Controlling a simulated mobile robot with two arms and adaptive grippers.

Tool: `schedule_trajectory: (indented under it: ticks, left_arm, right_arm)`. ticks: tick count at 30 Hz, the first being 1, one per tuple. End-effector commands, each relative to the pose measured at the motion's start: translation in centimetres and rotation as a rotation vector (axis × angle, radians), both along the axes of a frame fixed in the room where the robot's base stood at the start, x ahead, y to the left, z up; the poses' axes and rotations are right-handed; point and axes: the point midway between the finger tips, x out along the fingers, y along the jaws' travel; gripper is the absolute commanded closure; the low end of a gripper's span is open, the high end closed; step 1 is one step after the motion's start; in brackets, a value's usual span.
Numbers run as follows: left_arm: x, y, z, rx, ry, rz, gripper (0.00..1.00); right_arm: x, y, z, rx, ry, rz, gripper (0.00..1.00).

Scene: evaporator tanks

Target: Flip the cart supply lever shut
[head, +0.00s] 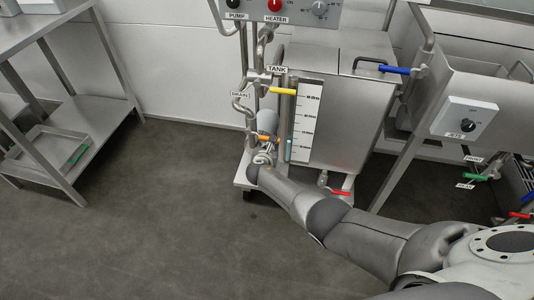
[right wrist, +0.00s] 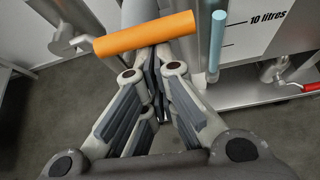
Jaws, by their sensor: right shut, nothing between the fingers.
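An orange lever handle (right wrist: 145,35) lies almost level across the right wrist view, its left end slightly lower. It shows small in the head view (head: 269,139), low on the left side of the cart's steel tank (head: 345,110). No supply label is readable on it. My right gripper (right wrist: 153,72) is shut and empty, with its fingertips just below the orange handle; I cannot tell whether they touch it. In the head view, my right gripper (head: 264,155) is small beside the cart's lower left pipework. My left gripper is not in view.
A yellow lever (head: 283,91) sits above, near the TANK label. A blue lever (head: 394,70) is at upper right, a red one (head: 341,193) low on the cart. A steel rack (head: 50,90) stands left. Grey floor (head: 150,210) between is clear.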

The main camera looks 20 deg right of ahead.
Motion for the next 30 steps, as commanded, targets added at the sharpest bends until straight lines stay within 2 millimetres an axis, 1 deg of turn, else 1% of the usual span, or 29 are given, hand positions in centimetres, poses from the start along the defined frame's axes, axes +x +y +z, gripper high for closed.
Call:
schedule_trajectory:
  ticks: [6, 15, 30]
  left_arm:
    - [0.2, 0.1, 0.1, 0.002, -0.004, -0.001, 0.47]
    - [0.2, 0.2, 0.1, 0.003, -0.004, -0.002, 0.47]
    - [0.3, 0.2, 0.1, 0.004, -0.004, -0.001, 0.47]
  right_arm:
    - [-0.6, 0.6, 0.6, 0.001, -0.006, 0.001, 1.0]
    - [-2.2, 1.3, 1.5, 0.003, -0.002, 0.0, 1.0]
    - [-6.1, 3.7, 4.1, 0.002, 0.0, 0.001, 1.0]
